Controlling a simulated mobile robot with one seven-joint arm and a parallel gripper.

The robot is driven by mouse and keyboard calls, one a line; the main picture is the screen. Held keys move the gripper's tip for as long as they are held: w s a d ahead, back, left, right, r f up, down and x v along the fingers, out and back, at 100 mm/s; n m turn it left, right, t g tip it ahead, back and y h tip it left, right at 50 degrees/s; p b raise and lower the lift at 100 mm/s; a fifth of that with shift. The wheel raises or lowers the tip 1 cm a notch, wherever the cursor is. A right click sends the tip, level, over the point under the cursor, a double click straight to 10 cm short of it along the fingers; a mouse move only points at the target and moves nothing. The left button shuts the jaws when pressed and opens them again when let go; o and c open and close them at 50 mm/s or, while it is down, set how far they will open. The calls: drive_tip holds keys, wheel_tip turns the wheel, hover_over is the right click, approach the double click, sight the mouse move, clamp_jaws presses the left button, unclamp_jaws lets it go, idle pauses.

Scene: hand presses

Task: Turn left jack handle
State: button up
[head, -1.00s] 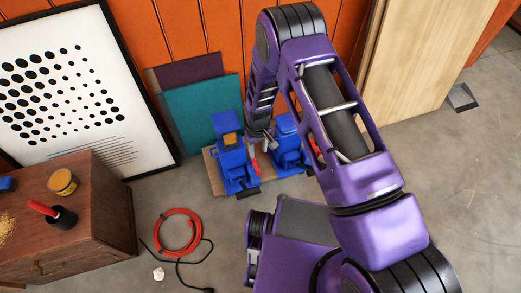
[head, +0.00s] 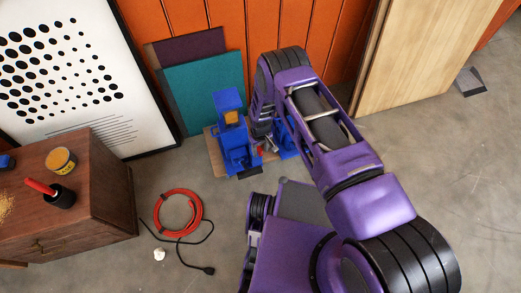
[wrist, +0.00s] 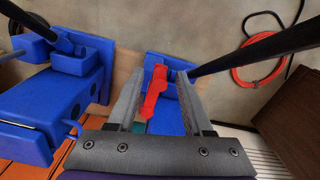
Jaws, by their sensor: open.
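Two blue jacks stand side by side on a light board; the left jack (head: 228,145) shows plainly in the head view. The right jack (head: 287,143) is mostly hidden behind my arm. In the wrist view the left jack (wrist: 172,118) lies beyond and between my fingers, and the right jack (wrist: 60,105) fills the left side. A red handle (wrist: 154,95) on the left jack sits between the two fingers of my open gripper (wrist: 160,82), closer to the left finger. I cannot tell whether a finger touches it. In the head view my gripper is largely hidden by the arm.
Black bars (wrist: 245,48) cross the wrist view near my fingers. Teal and purple panels (head: 205,95) lean on the orange wall behind the jacks. A wooden cabinet (head: 105,200) stands left, with a red coiled hose (head: 181,218) on the floor between.

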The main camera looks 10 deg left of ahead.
clamp_jaws()
idle(1.4)
